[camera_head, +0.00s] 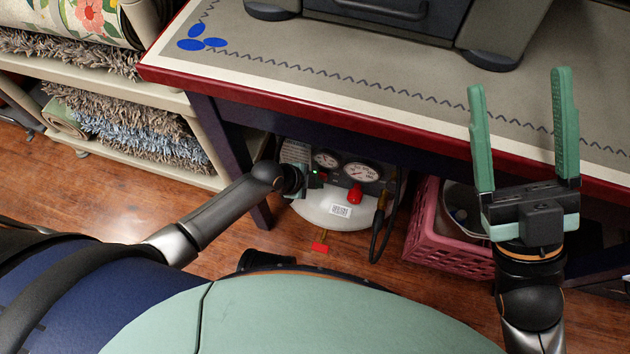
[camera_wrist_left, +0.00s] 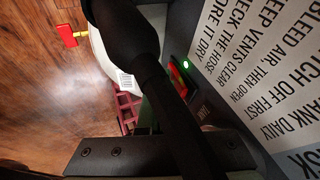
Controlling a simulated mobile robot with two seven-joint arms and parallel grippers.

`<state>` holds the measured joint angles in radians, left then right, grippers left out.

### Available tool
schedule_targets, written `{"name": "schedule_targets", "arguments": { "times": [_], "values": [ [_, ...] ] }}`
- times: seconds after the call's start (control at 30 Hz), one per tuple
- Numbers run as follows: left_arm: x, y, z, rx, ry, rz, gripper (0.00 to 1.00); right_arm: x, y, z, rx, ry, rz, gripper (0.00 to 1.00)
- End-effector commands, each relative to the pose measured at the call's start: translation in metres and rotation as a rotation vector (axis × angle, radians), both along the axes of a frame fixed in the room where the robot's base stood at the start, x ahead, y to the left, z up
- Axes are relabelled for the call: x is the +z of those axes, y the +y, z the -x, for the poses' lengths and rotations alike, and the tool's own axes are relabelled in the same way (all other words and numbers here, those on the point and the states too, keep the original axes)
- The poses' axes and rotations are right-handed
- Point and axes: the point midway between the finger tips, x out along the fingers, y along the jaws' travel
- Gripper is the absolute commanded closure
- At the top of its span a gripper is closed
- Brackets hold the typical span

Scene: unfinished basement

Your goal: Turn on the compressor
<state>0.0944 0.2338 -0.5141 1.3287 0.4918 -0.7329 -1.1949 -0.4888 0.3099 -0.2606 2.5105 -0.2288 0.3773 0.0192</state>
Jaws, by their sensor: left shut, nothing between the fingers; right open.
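The compressor (camera_head: 326,208) stands on the floor under the table, with a white tank, two round gauges and a red knob (camera_head: 355,193) on its dark panel. A small green light (camera_head: 315,172) glows at the panel's left; it also glows in the left wrist view (camera_wrist_left: 186,65), beside a red switch (camera_wrist_left: 176,84). My left gripper (camera_head: 304,181) is shut and empty at the panel's left side, close to the switch. Its fingertips are mostly hidden, so contact cannot be told. My right gripper (camera_head: 525,130) is open and empty, raised in front of the table, fingers pointing up.
The red-edged table (camera_head: 300,92) overhangs the compressor, with a dark machine (camera_head: 400,20) on top. A pink crate (camera_head: 445,250) stands right of the compressor. A shelf (camera_head: 180,102) with rolled rugs is at the left. A black hose (camera_head: 376,235) hangs at the compressor's right. Wooden floor shows at lower left.

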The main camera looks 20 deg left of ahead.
Motion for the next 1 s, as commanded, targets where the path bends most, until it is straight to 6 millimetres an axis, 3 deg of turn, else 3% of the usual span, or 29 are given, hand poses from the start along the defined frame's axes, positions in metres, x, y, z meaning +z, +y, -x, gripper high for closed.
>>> {"name": "schedule_targets", "arguments": {
  "times": [0.3, 0.77, 1.0],
  "values": [
    [0.016, 0.000, 0.000, 0.000, 0.000, 0.000, 1.00, 0.016, 0.000, 0.000, 0.000, 0.000, 0.004, 0.24],
    [0.016, 0.000, -0.001, 0.000, -0.002, 0.001, 1.00, 0.016, -0.002, 0.000, -0.001, 0.002, -0.010, 0.24],
    [0.055, 0.001, -0.001, -0.001, -0.005, 0.000, 1.00, 0.051, -0.006, 0.001, 0.010, -0.005, -0.044, 0.24]
  ]
}}
